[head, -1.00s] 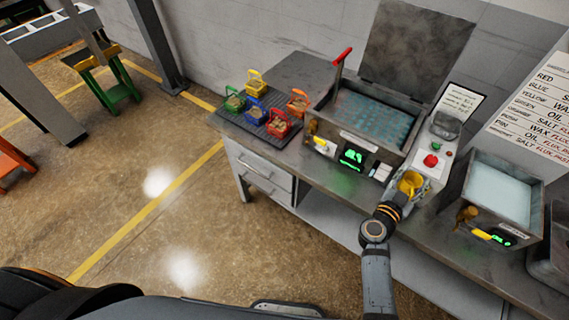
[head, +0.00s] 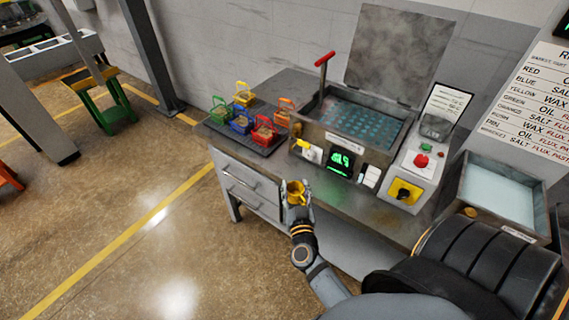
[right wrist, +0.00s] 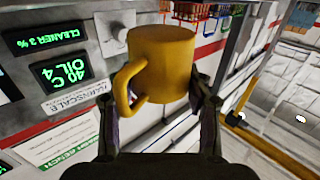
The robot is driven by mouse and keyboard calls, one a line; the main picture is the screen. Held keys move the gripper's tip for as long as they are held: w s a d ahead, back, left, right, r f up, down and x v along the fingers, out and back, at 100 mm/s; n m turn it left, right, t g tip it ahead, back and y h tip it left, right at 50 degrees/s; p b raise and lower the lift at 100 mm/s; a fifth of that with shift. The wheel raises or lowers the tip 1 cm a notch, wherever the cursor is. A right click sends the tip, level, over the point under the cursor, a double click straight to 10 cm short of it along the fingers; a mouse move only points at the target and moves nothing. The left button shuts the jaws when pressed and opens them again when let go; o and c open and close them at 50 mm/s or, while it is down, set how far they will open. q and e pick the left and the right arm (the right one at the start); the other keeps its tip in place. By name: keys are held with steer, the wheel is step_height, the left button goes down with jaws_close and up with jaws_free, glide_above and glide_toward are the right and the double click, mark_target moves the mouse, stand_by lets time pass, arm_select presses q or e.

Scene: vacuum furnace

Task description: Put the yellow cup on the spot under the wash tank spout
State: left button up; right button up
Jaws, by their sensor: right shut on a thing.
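The yellow cup (head: 297,189) is held in my right gripper (head: 298,206), in front of the counter edge and to the lower left of the wash tank's green display. In the right wrist view the cup (right wrist: 162,62) sits between the two fingers of the right gripper (right wrist: 158,98), its handle toward the left. The tank with the raised lid (head: 400,122) has a spout with a yellow lever (head: 308,151) at its left front corner. The cup is apart from the spout, lower in the picture. The spot under the spout is hard to make out. My left gripper is not in view.
A dark mat (head: 222,132) with several coloured baskets lies left of the tank. Right of it stand a control box with a yellow knob plate (head: 405,192) and a second tank (head: 526,207). Drawers (head: 250,187) are below the counter; open floor lies left.

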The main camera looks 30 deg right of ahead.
steer(key=b+x, duration=0.2)
steer(key=x, duration=0.9)
steer(key=shift+d+f, duration=0.15)
steer(key=shift+w+d, duration=0.1)
steer(key=shift+w, duration=0.2)
steer(key=shift+w+d+b, duration=0.15)
steer(key=shift+w+b, duration=0.15)
steer(key=shift+b+x, duration=0.55)
steer(key=shift+x, duration=0.35)
steer(key=shift+w+d+f+b, duration=0.1)
steer(key=shift+w+f+b, duration=0.1)
steer(key=shift+f+b, duration=0.35)
steer(key=shift+w+d+f+b, duration=0.1)
steer(key=shift+w+f+b, duration=0.1)
steer(key=shift+f+b, duration=0.3)
steer(key=shift+r, duration=0.45)
steer(key=shift+s+f, duration=0.1)
steer(key=shift+f, duration=0.1)
steer(key=o, duration=1)
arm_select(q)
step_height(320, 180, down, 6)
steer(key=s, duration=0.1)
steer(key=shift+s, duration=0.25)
